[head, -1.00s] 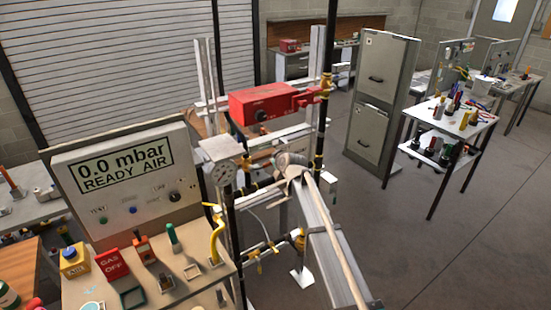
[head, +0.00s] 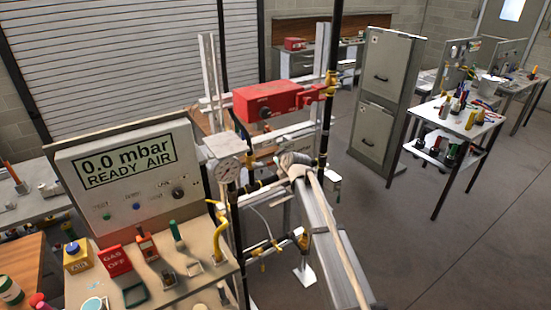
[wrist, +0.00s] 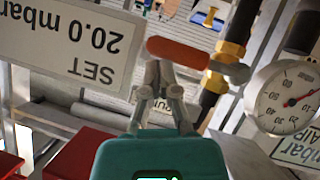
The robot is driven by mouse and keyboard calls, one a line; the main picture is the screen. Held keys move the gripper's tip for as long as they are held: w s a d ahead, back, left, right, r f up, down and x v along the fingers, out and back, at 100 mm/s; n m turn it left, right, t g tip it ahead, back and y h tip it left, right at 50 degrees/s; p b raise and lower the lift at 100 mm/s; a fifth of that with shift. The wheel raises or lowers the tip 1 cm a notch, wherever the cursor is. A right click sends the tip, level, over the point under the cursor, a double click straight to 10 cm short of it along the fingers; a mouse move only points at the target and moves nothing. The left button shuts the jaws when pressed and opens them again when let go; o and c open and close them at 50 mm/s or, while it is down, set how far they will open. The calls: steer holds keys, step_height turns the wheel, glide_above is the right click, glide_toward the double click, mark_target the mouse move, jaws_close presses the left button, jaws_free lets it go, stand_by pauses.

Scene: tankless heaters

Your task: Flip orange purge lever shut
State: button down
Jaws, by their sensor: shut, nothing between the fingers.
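The orange purge lever (wrist: 178,53) shows in the wrist view as a rounded handle lying nearly crosswise. Its right end meets a grey metal piece beside a dark pipe with brass fittings (wrist: 228,52). My gripper (wrist: 161,72) is shut and empty, with its fingertips at the lever's lower edge in the picture. I cannot tell whether they touch it. In the head view my arm reaches to the pipe stand. I cannot make out the lever or my fingertips there.
A pressure gauge (wrist: 287,98) sits right of the lever; the gauge also shows in the head view (head: 228,170). A "SET 20.0 mbar" sign (wrist: 68,42) appears upside down at left. A red box (head: 275,102) is behind. The control panel (head: 128,175) stands left; open floor (head: 440,250) lies right.

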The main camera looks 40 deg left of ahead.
steer(key=shift+r, duration=0.2)
steer(key=s+d+r+p, duration=0.3)
steer(key=d+r+p, duration=0.5)
steer(key=d, duration=0.1)
steer(key=shift+s+r+p, duration=0.15)
steer(key=shift+r+p, duration=0.1)
steer(key=shift+p, duration=0.15)
steer(key=shift+d, duration=0.1)
stand_by(0.6)
